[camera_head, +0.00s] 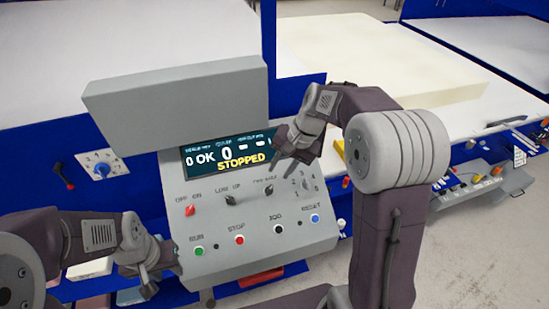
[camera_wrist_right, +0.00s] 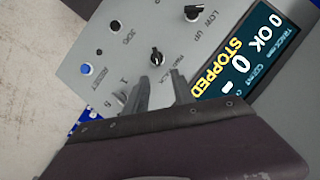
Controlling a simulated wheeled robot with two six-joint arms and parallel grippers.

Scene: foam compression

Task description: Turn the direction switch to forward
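The grey control panel (camera_head: 240,235) faces me, with its screen (camera_head: 228,152) reading STOPPED. A black knob (camera_head: 268,188) in the upper row, right of the LOW/UP knob, appears to be the direction switch; its small label is hard to read. In the right wrist view this black knob (camera_wrist_right: 155,57) lies just beyond the fingertips, with a clear gap. My right gripper (camera_head: 283,168) hovers over the panel near that knob. It also shows in the right wrist view (camera_wrist_right: 161,82), fingers apart and nothing between them. My left gripper (camera_head: 160,277) is beside the panel's lower left corner; its finger gap is unclear.
The LOW/UP knob (camera_head: 229,199) and red OFF/ON knob (camera_head: 190,210) sit to the left. The buttons RUN (camera_head: 198,250), STOP (camera_head: 236,240), JOG (camera_head: 278,229) and RESET (camera_head: 314,218) line the lower row. A large foam block (camera_head: 370,62) lies behind my right arm.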

